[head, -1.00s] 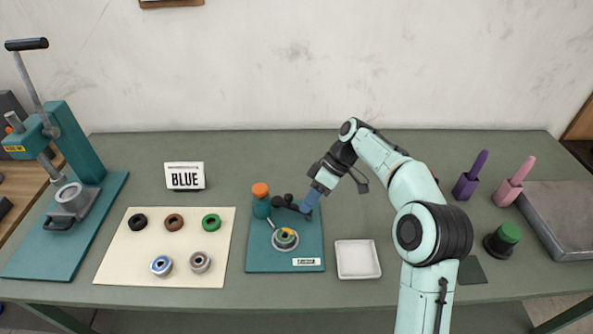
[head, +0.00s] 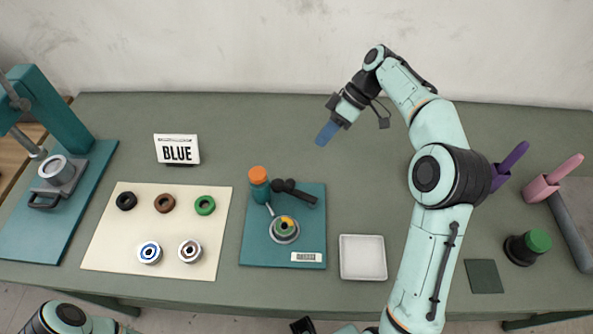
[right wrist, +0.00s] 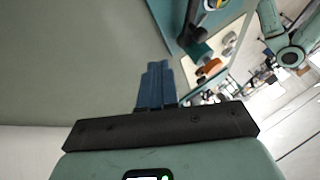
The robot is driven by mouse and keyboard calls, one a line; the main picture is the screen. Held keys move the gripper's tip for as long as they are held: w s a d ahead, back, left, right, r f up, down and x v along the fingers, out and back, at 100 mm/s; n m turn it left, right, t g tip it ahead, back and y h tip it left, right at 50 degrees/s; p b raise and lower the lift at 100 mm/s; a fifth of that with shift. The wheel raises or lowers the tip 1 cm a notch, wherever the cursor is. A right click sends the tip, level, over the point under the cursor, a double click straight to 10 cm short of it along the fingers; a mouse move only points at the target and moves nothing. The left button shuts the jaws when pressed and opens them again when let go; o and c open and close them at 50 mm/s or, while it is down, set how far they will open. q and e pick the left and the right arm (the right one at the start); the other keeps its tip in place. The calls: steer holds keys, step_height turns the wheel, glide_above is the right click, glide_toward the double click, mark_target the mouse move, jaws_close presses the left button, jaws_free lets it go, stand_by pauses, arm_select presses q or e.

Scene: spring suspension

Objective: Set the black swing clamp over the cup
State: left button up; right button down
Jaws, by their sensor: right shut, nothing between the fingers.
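The black swing clamp (head: 298,191) lies on the teal fixture plate (head: 312,232), beside the orange-capped teal post (head: 259,187), with its arm pointing right. The cup (head: 285,230) sits in front of it on the plate, with a green and yellow ring inside. The clamp is behind the cup, not over it. My right gripper (head: 327,134) is shut and empty, above the table behind the plate and clear of the clamp. Its blue fingers (right wrist: 156,86) are together in the right wrist view. My left gripper is out of view; only part of my left arm shows.
A cream mat (head: 110,245) with several coloured rings stands left of the fixture, a white tray (head: 363,272) to its right. A BLUE sign (head: 177,149) and a teal press (head: 62,120) are further left.

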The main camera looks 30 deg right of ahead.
mark_target(294, 188)
steer(key=shift+f, duration=0.1)
steer(key=b+x, duration=0.1)
steer(key=x, duration=0.9)
steer(key=shift+f+b, duration=0.1)
steer(key=shift+b, duration=0.25)
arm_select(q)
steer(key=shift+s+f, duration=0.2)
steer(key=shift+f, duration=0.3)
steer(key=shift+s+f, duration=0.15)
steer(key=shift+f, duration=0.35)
arm_select(e)
steer(key=shift+s+a, duration=0.55)
steer(key=shift+a, duration=0.25)
steer(key=shift+s+a, duration=0.5)
steer(key=shift+a, duration=0.3)
